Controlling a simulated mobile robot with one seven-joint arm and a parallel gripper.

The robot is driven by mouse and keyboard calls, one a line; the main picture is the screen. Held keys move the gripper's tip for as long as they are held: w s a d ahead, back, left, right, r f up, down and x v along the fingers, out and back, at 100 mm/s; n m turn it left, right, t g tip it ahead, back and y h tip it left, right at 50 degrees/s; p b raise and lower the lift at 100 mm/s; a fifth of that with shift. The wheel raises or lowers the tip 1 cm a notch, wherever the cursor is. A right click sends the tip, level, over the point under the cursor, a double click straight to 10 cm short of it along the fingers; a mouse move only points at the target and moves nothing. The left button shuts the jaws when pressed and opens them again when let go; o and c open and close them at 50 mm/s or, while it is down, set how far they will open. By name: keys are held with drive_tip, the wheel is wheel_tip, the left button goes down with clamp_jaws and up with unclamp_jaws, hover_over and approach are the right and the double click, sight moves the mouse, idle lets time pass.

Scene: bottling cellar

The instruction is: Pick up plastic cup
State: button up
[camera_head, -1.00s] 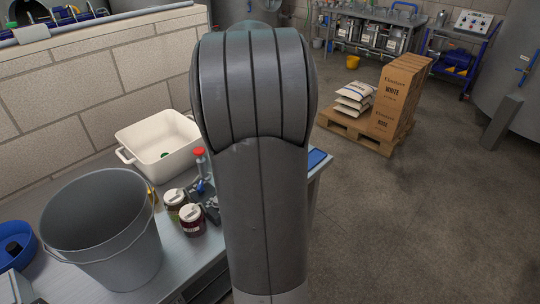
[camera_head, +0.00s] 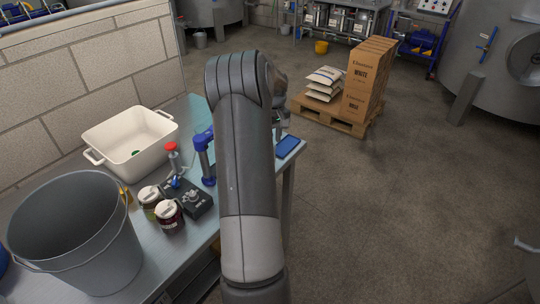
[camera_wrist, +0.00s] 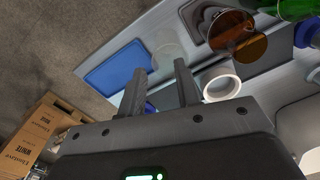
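In the wrist view, a pale, translucent round object (camera_wrist: 168,50) that looks like the plastic cup stands on the steel table, just beyond my fingertips. My gripper (camera_wrist: 159,68) is open, with its two fingers apart and nothing seen between them. The cup-like object is ahead of the fingers, near the right finger's tip, and does not appear to be gripped.
A blue flat item (camera_head: 288,147) lies near the table's right edge. A grey bucket (camera_head: 95,260), lidded jars (camera_head: 168,214) and a white tub (camera_head: 112,157) stand on the table.

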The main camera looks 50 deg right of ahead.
drive_tip(key=f, duration=0.5)
drive_tip(key=shift+s+d+f, duration=0.15)
drive_tip(key=shift+d+f, duration=0.1)
drive_tip(key=shift+f, duration=0.15)
clamp_jaws()
